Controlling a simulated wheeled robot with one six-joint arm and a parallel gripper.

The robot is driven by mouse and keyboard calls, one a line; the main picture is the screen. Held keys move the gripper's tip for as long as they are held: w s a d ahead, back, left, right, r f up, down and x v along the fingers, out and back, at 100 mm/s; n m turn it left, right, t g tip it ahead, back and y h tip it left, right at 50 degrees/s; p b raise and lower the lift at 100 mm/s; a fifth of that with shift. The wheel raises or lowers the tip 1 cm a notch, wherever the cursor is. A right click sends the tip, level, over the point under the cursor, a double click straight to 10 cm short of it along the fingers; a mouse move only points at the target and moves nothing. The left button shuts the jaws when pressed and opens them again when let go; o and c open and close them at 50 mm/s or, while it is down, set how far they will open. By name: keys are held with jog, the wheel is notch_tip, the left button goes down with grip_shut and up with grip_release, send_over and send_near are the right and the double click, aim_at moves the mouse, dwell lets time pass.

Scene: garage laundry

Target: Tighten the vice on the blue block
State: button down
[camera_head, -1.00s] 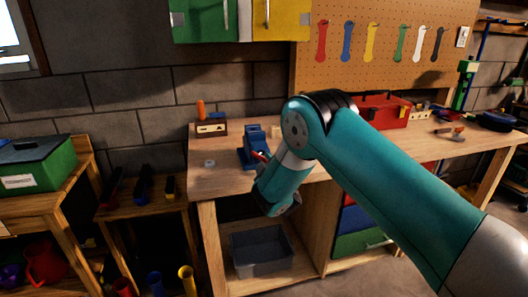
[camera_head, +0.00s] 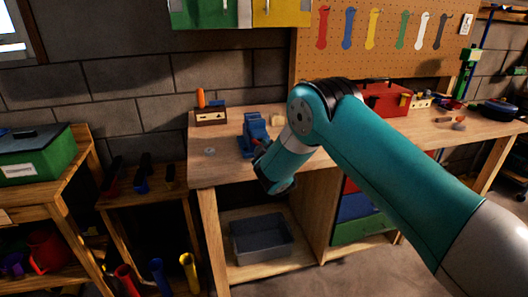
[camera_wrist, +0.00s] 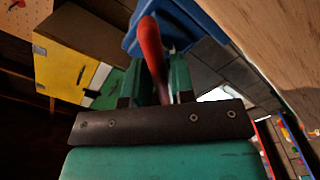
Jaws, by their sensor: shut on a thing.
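The blue vice (camera_head: 255,133) stands on the workbench near its front left edge. In the wrist view its blue body (camera_wrist: 185,18) fills the top middle. A red handle (camera_wrist: 151,48) sticks out between the fingers of my gripper (camera_wrist: 155,92). The fingers are shut on this handle. In the head view my gripper is at the front of the vice, mostly hidden by my wrist. I cannot make out a separate blue block or the gap between the vice jaws.
The wooden workbench (camera_head: 220,172) has a small round grey item (camera_head: 210,151) left of the vice. A wooden box with an orange-handled tool (camera_head: 210,115) stands behind. A red toolbox (camera_head: 388,100) is to the right. A grey bin (camera_head: 262,238) sits below on the shelf.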

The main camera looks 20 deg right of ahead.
jog(key=shift+f+m+b, duration=0.25)
jog(key=shift+m+b, duration=0.35)
jog(key=shift+b, duration=0.3)
jog(key=shift+r, duration=0.25)
jog(key=c, duration=1.1)
grip_release()
jog(key=shift+s+b, duration=5.9)
jog(key=shift+s, duration=2.8)
